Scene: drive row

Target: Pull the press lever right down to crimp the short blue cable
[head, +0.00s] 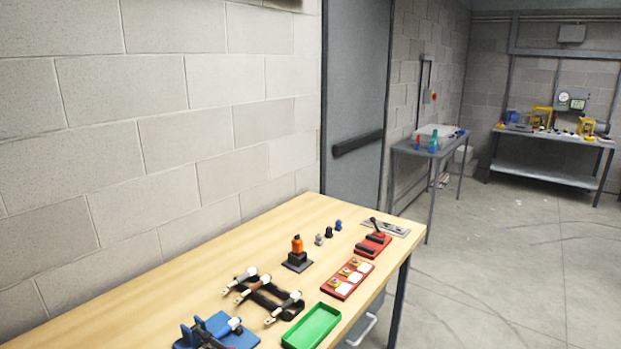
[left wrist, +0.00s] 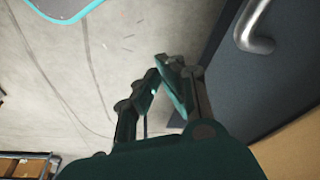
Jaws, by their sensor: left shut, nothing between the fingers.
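I cannot make out the press lever or the short blue cable for certain. On the near wooden table (head: 165,275), a red block with a black lever-like handle (head: 374,243) sits near the far right corner. A blue clamp-like device (head: 216,331) stands at the near end, cut by the picture's bottom edge. Small yellow frames (head: 541,115) stand on the far bench, too small to tell apart. My left gripper (left wrist: 162,66) shows only in the left wrist view, its fingertips together and empty, above grey floor beside a dark panel. My right gripper is out of view.
The table also holds a green tray (head: 312,327), a red tray (head: 348,278), a black rack (head: 265,296) and an orange-topped part (head: 297,250). A grey side table (head: 408,149) and the far bench (head: 548,137) stand beyond. The floor (head: 490,260) on the right is clear.

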